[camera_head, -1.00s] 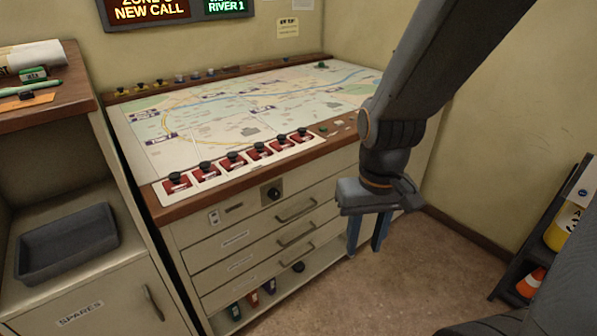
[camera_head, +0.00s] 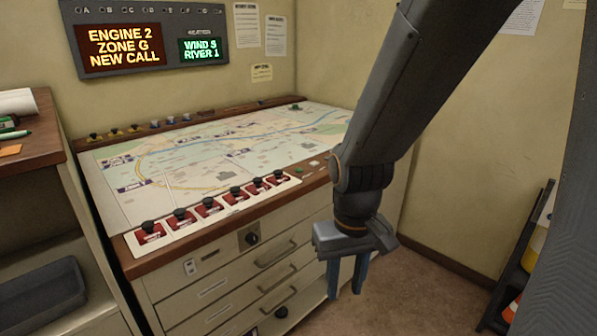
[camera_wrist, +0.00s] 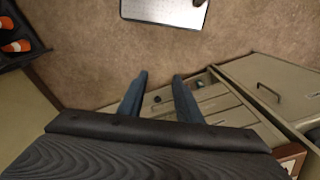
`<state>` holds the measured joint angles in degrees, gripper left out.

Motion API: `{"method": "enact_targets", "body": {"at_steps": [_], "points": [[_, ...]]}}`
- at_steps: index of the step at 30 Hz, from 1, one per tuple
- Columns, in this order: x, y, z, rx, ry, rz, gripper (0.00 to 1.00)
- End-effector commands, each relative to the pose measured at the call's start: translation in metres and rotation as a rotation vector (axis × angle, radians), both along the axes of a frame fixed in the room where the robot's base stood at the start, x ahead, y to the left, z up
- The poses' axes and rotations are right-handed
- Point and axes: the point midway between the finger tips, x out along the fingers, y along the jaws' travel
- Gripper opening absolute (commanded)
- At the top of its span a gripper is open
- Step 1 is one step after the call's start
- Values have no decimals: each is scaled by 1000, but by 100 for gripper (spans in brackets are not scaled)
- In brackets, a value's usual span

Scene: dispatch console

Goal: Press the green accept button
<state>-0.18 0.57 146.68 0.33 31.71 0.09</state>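A small green button (camera_head: 298,170) sits on the wooden front rim of the map console (camera_head: 170,248), right of the row of red switches; I take it for the accept button, though its label is too small to read. My gripper (camera_head: 346,280) hangs in front of the drawers, below and to the right of that button, pointing down. Its two blue fingers are apart with nothing between them. In the wrist view my gripper (camera_wrist: 160,82) is also open, above the floor beside the drawers, and the button is not visible.
Several red switches with black knobs (camera_head: 208,204) line the front rim. Drawer handles (camera_head: 276,254) project below. A shelf stands left; a dark rack (camera_head: 515,260) stands right. Floor (camera_head: 420,290) between is clear.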

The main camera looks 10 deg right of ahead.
Motion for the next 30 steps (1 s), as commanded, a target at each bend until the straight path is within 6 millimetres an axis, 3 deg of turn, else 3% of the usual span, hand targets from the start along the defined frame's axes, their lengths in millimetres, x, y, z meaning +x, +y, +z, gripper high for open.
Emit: {"method": "enact_targets", "body": {"at_steps": [8,14,30], "points": [[0,0,0,0,0,0,31],[0,0,0,0,0,0,0],[0,0,0,0,0,0,0]]}}
